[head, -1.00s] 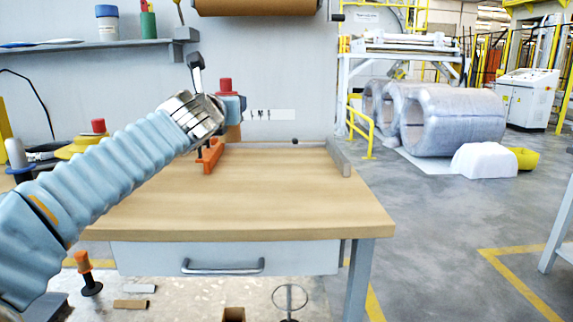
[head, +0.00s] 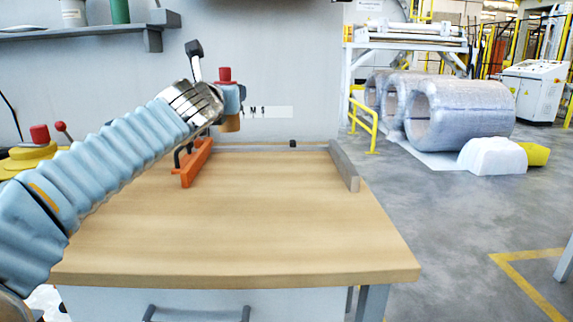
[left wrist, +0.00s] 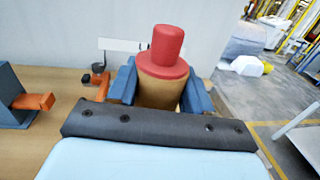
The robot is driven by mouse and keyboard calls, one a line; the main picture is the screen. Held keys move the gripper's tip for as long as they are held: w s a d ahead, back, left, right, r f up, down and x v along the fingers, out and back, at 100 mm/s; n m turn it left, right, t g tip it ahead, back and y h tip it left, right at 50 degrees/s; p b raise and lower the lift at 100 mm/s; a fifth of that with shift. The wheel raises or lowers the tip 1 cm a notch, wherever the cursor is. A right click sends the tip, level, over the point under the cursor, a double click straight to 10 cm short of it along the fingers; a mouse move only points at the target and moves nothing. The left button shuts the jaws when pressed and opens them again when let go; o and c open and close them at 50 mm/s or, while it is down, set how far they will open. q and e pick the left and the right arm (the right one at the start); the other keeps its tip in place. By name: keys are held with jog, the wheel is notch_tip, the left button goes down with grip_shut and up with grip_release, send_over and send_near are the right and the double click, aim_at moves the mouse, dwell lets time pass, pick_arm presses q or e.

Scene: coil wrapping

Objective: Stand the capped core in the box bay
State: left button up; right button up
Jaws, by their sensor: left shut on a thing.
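The capped core (left wrist: 158,91) is a brown cylinder with a stepped red cap (left wrist: 167,46) on top. My left gripper (left wrist: 160,90) is shut on it, with a blue finger on each side. In the head view the red cap (head: 225,74) shows above my left gripper (head: 231,98), and the brown lower end of the core (head: 230,125) shows below. The core looks about upright, held above the back left of the wooden bench (head: 270,220). No box bay can be made out in these views. My right gripper is not in view.
An orange bracket (head: 192,163) stands on the bench below and left of the core. A grey rail (head: 344,165) runs along the back right edge. The bench middle is clear. A yellow base with a red knob (head: 39,140) is at far left.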

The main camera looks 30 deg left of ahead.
pick_arm(q)
jog(key=w+d+f+b, duration=0.2)
jog(key=w+f+b, duration=0.1)
jog(key=w+f, duration=0.1)
jog(key=w+d+f+b, duration=0.2)
jog(key=w+f+b, duration=0.1)
jog(key=w+f, duration=0.1)
jog(key=w+d+f+b, duration=0.2)
jog(key=w+f, duration=0.2)
jog(key=f, duration=0.1)
jog(key=shift+w+d+f+b, duration=0.1)
jog(key=shift+w+d+b, duration=0.1)
jog(key=shift+d+b, duration=0.2)
jog(key=o, duration=1)
jog(key=shift+o, duration=0.2)
